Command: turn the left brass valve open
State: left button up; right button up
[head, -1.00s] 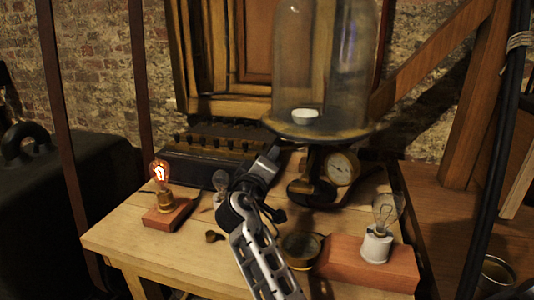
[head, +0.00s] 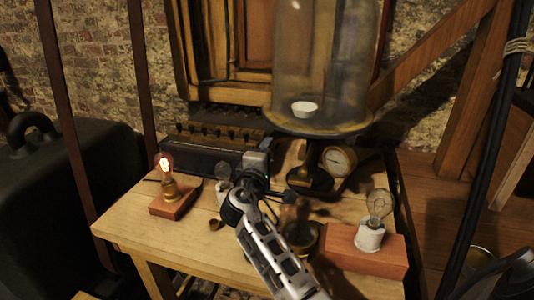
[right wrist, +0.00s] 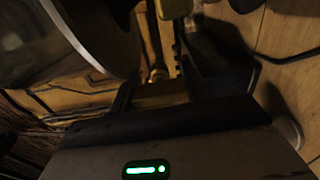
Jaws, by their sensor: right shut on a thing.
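My right gripper (head: 260,160) reaches over the workbench, left of the pump stand under the glass bell jar (head: 322,65). In the right wrist view its dark fingers (right wrist: 185,92) are shut on a brass-coloured piece (right wrist: 158,94). This looks like part of the left brass valve, but its outline is mostly hidden and dark. In the head view my gripper covers the valve, so its angle cannot be read. The jar's edge is close by in the wrist view (right wrist: 100,35). My left gripper is not in view.
A pressure gauge (head: 339,160) stands right of the pump. A lit bulb (head: 165,166) is at left, and an unlit bulb (head: 379,205) at front right. A dark terminal box (head: 205,158) is behind. A round brass object (head: 300,238) sits near my forearm.

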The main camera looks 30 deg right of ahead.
dwell(0.3)
jog(key=o, duration=1)
jog(key=shift+c, duration=0.2)
